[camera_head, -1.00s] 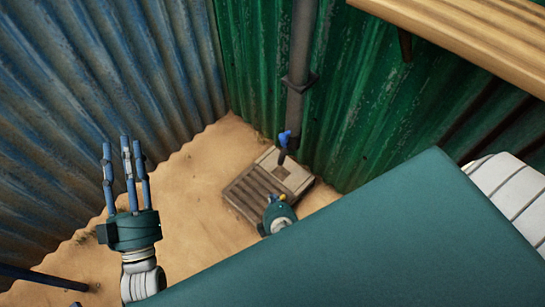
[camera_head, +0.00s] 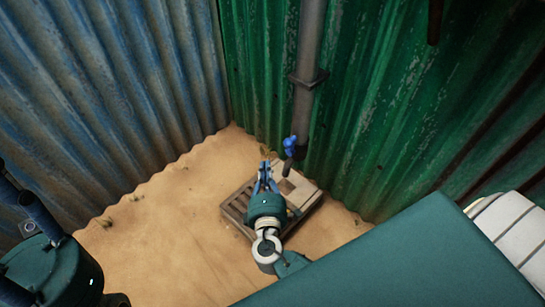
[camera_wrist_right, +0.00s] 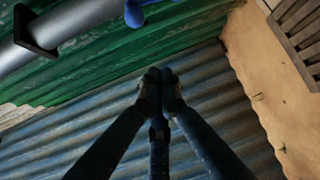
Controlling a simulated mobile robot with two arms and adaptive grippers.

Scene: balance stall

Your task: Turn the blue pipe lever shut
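The blue pipe lever (camera_head: 290,146) sits near the lower end of the grey pipe (camera_head: 308,60) on the green wall. A piece of it also shows at the top edge of the right wrist view (camera_wrist_right: 143,10). I cannot tell its exact turn angle. My right gripper (camera_head: 265,166) is just left of and a little below the lever in the head view, apart from it. In the right wrist view its fingertips (camera_wrist_right: 160,76) meet with nothing between them. My left gripper (camera_head: 22,205) is at the left edge, partly cut off, far from the lever.
A drain grate in a pale slab (camera_head: 308,190) lies on the sand below the pipe, partly hidden by my right arm. A blue-grey corrugated wall (camera_head: 110,90) stands left and a green one (camera_head: 400,110) right. Open sand (camera_head: 160,240) lies between the arms.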

